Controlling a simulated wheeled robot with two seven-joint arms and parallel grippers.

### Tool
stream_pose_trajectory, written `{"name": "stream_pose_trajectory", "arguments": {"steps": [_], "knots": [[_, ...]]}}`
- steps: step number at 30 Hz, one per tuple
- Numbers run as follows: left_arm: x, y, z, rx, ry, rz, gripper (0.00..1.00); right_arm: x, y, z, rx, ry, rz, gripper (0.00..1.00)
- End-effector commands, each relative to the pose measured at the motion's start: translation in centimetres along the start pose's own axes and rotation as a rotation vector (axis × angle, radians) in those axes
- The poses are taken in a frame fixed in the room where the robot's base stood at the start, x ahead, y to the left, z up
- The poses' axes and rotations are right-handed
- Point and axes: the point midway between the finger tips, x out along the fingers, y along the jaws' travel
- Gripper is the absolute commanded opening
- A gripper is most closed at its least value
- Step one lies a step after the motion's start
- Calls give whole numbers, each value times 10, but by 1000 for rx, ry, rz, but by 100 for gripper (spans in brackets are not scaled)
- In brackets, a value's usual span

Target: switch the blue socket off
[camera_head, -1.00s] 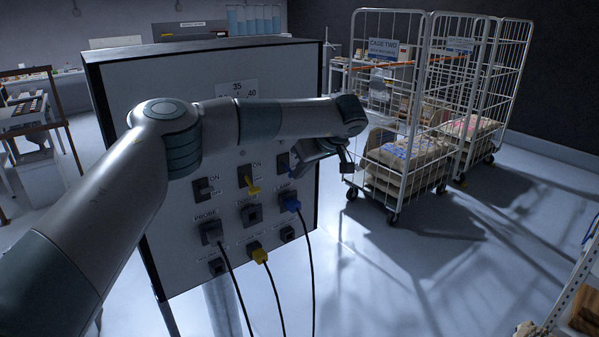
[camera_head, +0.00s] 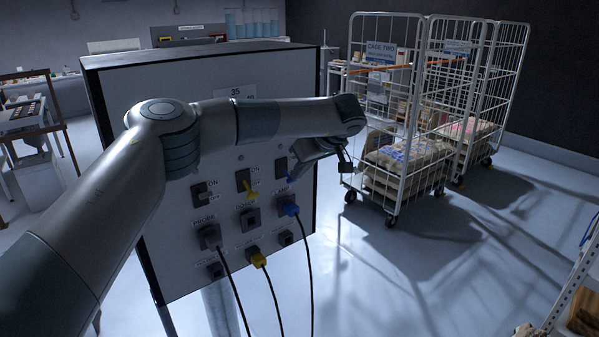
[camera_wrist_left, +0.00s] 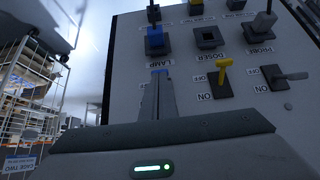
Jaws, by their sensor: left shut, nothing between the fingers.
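The grey panel (camera_head: 180,260) carries three sockets with a switch above each. A blue plug (camera_head: 290,208) sits in the LAMP socket at the right; it also shows in the left wrist view (camera_wrist_left: 155,40), where the panel appears upside down. My left gripper (camera_head: 294,172) is shut and empty, its fingertips at the switch place above that socket. In the left wrist view the fingers (camera_wrist_left: 158,88) cover most of this switch, with only a little blue (camera_wrist_left: 160,72) at the tips. I cannot tell its position or whether the fingers touch it. My right gripper is not in view.
The yellow switch (camera_wrist_left: 223,77) and the grey switch (camera_wrist_left: 288,76) are beside the fingers. Cables hang from the lower panel. A wire cage trolley (camera_head: 398,130) with sacks stands to the right of the panel. The floor in front of it is clear.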

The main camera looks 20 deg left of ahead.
Motion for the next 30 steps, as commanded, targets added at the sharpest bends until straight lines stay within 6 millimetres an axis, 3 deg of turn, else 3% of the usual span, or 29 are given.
{"name": "stream_pose_trajectory", "arguments": {"steps": [11, 21, 23, 30], "knots": [[-6, 1, -2, 0, 0, 1, 0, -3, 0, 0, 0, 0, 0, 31], [-48, 3, -10, 1, 1, 3, 0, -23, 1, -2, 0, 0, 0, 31], [-50, 3, 0, 3, 1, 3, 0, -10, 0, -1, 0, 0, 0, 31], [-88, 3, 18, 3, 1, 4, 0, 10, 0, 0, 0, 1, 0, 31]]}}
